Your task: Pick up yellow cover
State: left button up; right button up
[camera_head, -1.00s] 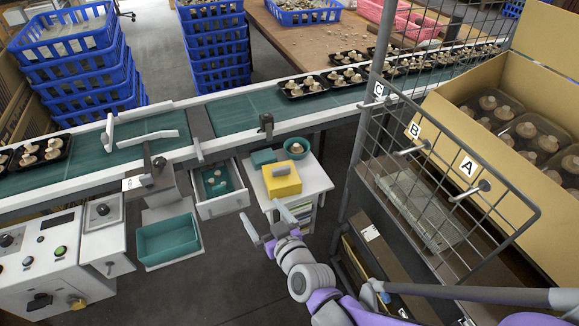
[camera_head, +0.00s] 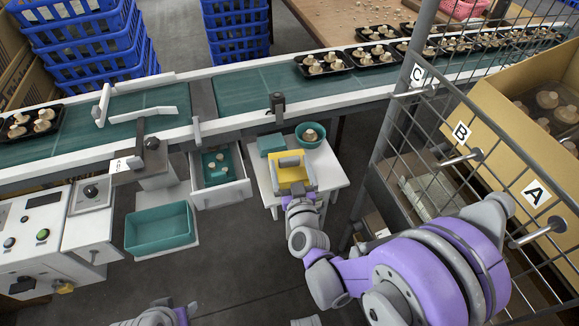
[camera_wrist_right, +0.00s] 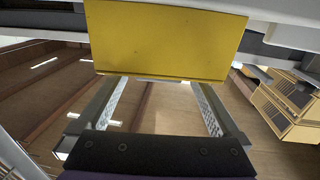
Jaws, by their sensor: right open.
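The yellow cover (camera_head: 292,173) sits on the small white stand beside the conveyor, with a grey handle across its top. My right gripper (camera_head: 300,192) is at the cover's near side in the head view. In the right wrist view, the cover's yellow face (camera_wrist_right: 165,40) fills the top middle. The right gripper's two fingers (camera_wrist_right: 158,88) are spread apart, one towards each side of the cover's lower edge, with nothing between them. I cannot tell whether they touch the cover. A bit of my left arm shows at the bottom left, without its gripper clearly visible.
A green block (camera_head: 271,144) and a green bowl (camera_head: 303,141) with a mushroom stand behind the cover on the white stand (camera_head: 330,172). An open drawer (camera_head: 222,193) is to the left. A wire rack door (camera_head: 420,120) stands close on the right. The conveyor (camera_head: 240,92) runs behind.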

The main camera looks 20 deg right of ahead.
aim_at(289, 157)
jog(key=w, duration=0.5)
jog(key=shift+w+d, duration=0.2)
jog(key=shift+d, duration=0.1)
jog(key=shift+r, duration=0.1)
jog(key=c, duration=1.5)
